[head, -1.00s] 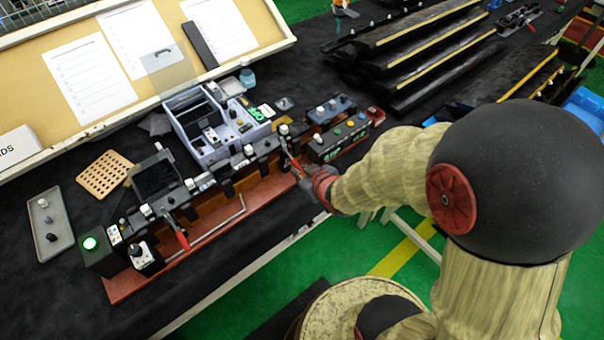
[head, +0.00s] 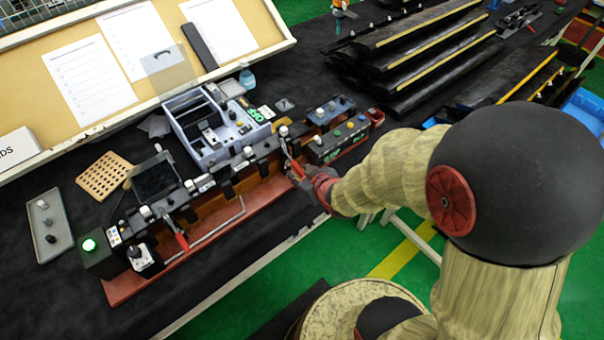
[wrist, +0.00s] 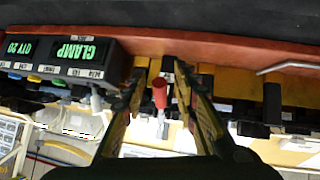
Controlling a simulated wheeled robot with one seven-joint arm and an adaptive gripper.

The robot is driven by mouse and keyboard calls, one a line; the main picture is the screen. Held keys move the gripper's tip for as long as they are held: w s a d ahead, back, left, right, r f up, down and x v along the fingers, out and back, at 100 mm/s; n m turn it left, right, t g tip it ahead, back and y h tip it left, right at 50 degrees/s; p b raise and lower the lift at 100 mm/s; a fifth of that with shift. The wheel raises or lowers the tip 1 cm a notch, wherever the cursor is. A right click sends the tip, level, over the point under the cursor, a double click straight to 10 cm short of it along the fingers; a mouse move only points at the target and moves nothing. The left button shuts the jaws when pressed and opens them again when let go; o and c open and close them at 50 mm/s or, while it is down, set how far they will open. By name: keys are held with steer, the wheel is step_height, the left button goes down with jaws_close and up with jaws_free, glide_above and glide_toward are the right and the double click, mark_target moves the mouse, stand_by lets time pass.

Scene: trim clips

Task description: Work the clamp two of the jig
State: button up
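The jig is a long dark rail on a red-brown base (head: 140,283), with a clamp near each end. The right clamp's red handle (head: 296,170) sticks out toward my arm; in the wrist view its red tip (wrist: 160,92) shows between my fingers. The left clamp's red handle (head: 182,241) points toward the front edge. My gripper (wrist: 159,78) is open, with one finger on each side of the right handle and visible gaps. In the head view my gripper (head: 309,181) is small and partly hidden by my wrist. I cannot tell which clamp is number two.
A control box with a green display reading CLAMP (wrist: 72,52) stands beside the right clamp. A grey-blue bin (head: 205,140) stands behind the rail. A green-lit button box (head: 92,247) is at the left end. A bent metal rod (head: 222,222) runs along the front.

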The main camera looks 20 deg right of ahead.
steer(key=shift+r, duration=0.1)
steer(key=v, duration=1.1)
steer(key=shift+s, duration=0.35)
steer(key=shift+r, duration=0.15)
